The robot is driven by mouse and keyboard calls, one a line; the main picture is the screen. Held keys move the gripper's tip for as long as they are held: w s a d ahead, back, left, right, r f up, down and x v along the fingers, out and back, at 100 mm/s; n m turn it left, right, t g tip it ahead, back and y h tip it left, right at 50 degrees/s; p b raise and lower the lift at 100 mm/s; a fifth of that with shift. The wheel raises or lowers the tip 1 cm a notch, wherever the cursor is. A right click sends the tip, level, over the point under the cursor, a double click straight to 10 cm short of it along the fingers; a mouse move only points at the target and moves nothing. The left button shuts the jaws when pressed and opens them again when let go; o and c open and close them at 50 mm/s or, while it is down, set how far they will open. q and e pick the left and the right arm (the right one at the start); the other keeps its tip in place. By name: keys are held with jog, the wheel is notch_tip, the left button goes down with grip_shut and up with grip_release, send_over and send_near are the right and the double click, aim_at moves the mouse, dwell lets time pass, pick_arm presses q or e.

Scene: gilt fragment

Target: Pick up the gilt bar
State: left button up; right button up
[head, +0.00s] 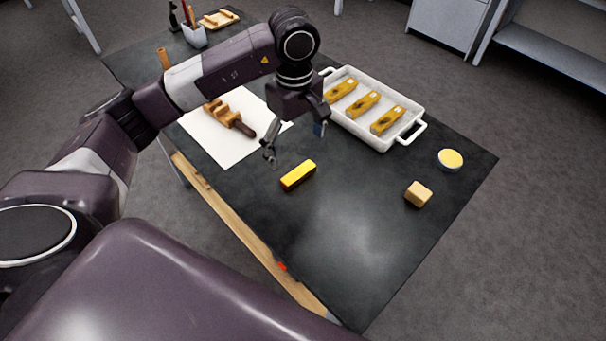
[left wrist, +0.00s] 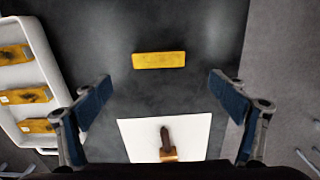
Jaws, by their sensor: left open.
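The gilt bar (head: 298,175) is a plain, shiny yellow block lying on the dark table top (head: 350,235), left of its middle in the head view. In the left wrist view the gilt bar (left wrist: 159,60) lies crosswise, above and between the fingers. My left gripper (head: 295,143) is open and empty, above the table just behind the bar in the head view. Its two fingers show spread wide in the left wrist view (left wrist: 162,105), apart from the bar. My right gripper is not in view.
A white tray (head: 411,133) with three worn yellow bars stands at the back right. A white sheet (head: 213,145) bears a brown wooden tool (head: 230,119). A wooden block (head: 418,194) and a round yellow-topped tin (head: 450,160) lie right. The front table area is clear.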

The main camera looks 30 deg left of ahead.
aim_at(299, 172)
pick_arm(q)
jog(key=shift+w+f, duration=0.25)
jog(key=shift+f, duration=0.25)
jog(key=shift+f+p, duration=0.3)
jog(key=shift+f, duration=0.45)
jog(key=shift+s+f, duration=0.2)
jog(key=shift+f, duration=0.15)
jog(key=f, duration=0.1)
jog(key=f+p, duration=0.1)
jog(key=f, duration=0.1)
jog(key=f+p, duration=0.1)
jog(key=shift+d+f, duration=0.2)
jog(key=shift+d, duration=0.05)
jog(key=shift+f, duration=0.35)
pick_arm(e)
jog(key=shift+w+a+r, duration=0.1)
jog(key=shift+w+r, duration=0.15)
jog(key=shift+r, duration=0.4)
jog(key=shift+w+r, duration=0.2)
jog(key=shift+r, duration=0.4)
pick_arm(q)
jog(key=shift+c, duration=0.4)
jog(key=c, duration=1.1)
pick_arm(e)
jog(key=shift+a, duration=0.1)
